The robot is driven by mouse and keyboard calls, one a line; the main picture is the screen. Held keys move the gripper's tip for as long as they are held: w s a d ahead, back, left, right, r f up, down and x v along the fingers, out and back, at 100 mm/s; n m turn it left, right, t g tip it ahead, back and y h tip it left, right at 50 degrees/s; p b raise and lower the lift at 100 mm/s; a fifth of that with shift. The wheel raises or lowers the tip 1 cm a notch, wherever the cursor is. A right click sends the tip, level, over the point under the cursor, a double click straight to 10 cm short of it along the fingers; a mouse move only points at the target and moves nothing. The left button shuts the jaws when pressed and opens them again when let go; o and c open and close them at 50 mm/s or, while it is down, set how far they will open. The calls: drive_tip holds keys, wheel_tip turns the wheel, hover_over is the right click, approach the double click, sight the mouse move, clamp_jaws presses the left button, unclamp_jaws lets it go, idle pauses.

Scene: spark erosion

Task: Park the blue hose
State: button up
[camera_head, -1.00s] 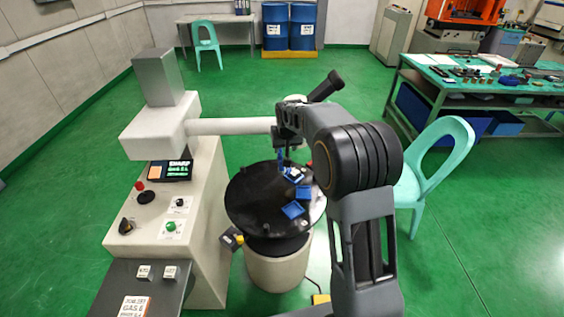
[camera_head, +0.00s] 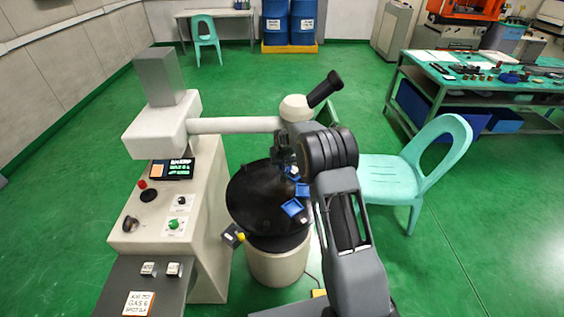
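My gripper (camera_head: 284,160) is small and dark against the round black worktable (camera_head: 253,202), at the right side of its far half. My arm comes in from the lower right and hides part of that side. I cannot make out the fingertips or whether anything is between them. I cannot pick out the blue hose for certain. Small blue pieces show by the gripper, one of them a blue block (camera_head: 301,190) just below and right of it.
A blue tray (camera_head: 292,207) lies on the worktable. The cream machine with its microscope arm (camera_head: 235,125) reaches over the table. A control panel (camera_head: 165,225) stands left. A turquoise chair (camera_head: 390,175) is right of my arm.

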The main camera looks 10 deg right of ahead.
clamp_jaws()
idle(0.5)
